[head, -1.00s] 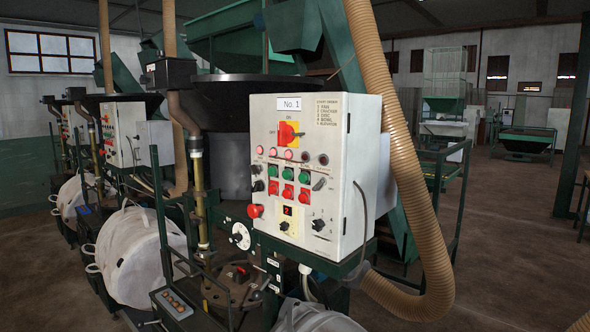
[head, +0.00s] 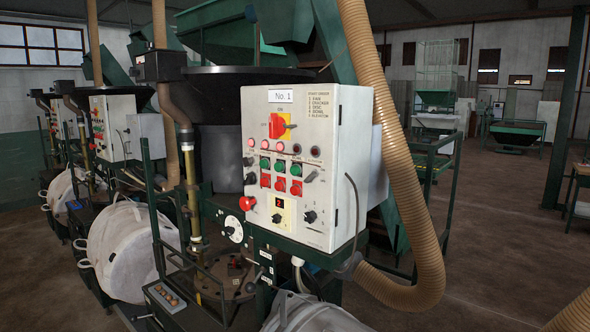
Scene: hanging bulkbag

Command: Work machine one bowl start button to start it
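The grey control box of machine one (head: 320,225), marked "No. 1" (head: 281,96), stands at the middle of the head view. Its front has a row of green buttons (head: 280,164) above a row of red buttons (head: 280,183). Their labels are too small to read, so I cannot tell which is the bowl start. Indicator lamps (head: 277,145) run above them, some lit pink and some dark. A red and yellow main switch (head: 279,125) sits near the top. A red mushroom button (head: 247,203) is at the lower left. Neither gripper shows in the head view.
A tan ribbed hose (head: 405,180) hangs along the box's right side and curves under it. A pale bulk bag (head: 112,250) stands at left. Similar machines (head: 115,125) line up behind. A start-order list (head: 321,106) is on the box. Open floor (head: 480,250) lies right.

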